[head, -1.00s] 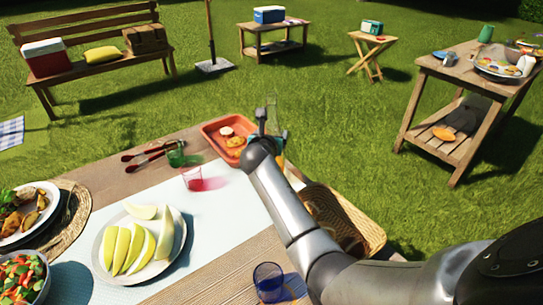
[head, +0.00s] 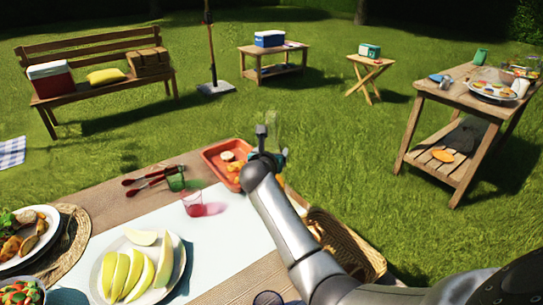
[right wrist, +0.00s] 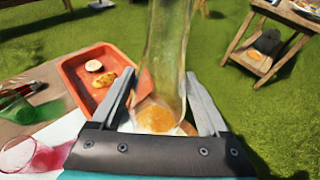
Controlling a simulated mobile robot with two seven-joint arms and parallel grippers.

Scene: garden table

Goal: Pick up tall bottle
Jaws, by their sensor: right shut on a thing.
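The tall bottle (right wrist: 167,60) is clear, greenish glass with some orange-yellow content low down. In the right wrist view it stands up between the two fingers of my right gripper (right wrist: 159,82), which is shut on it. In the head view the bottle (head: 274,122) shows faintly behind my right gripper (head: 264,135), at the far edge of the table, just right of the red tray. My arm hides its lower part, and I cannot tell whether its base touches the table. My left gripper is not in view.
The red tray (head: 210,154) with food is close on the left. A red-tinted glass (head: 193,204), a green glass (head: 176,182), dark red-handled utensils (head: 150,178) and a plate of melon (head: 102,262) stand further left. A wicker basket (head: 350,245) lies right of my arm.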

